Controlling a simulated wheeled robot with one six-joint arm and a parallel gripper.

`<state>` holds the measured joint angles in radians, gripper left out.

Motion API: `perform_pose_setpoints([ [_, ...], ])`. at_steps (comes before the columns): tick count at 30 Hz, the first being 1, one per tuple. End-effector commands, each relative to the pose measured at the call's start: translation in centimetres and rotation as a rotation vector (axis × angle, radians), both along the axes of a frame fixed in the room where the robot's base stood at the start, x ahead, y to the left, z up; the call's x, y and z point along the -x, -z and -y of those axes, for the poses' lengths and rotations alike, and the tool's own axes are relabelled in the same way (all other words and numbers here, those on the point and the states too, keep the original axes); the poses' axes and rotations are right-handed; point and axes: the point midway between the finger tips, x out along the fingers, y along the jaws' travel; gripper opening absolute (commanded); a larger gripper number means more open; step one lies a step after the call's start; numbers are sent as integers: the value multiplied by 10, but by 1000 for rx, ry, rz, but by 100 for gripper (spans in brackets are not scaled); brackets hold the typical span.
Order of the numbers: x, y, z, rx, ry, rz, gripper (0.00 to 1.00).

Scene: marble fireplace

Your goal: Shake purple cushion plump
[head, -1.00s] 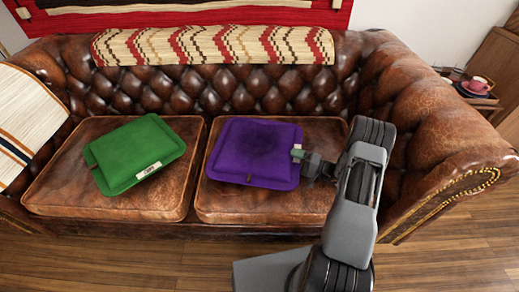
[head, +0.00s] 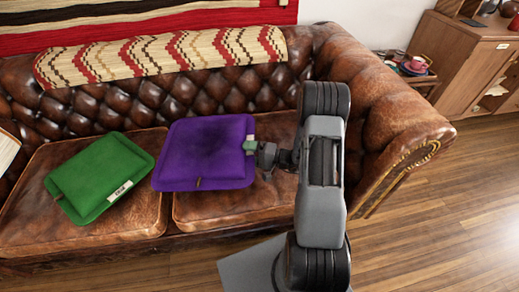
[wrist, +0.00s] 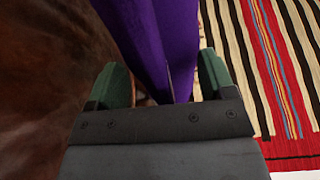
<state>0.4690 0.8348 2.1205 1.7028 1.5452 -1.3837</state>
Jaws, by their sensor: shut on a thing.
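In the wrist view the purple fabric (wrist: 150,45) runs between the two green finger pads. I cannot tell whether the cushion's underside touches the seat.
A green cushion (head: 100,178) with a white label lies on the left seat, close to the purple one. A striped throw (head: 165,55) covers the sofa back. The sofa's right armrest (head: 395,125) stands beyond my arm. A small side table (head: 412,75) holds a cup. Wooden floor (head: 450,215) is clear at right.

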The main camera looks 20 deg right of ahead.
Motion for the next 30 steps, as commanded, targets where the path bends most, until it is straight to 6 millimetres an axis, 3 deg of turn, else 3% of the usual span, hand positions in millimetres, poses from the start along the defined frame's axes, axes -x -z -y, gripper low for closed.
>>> perform_pose_setpoints([
  [6, 15, -19, -33, -1, -1, 3, 8],
  [12, 22, -28, -48, -1, 1, 6, 8],
  [30, 25, -88, -54, 0, 2, 6, 8],
])
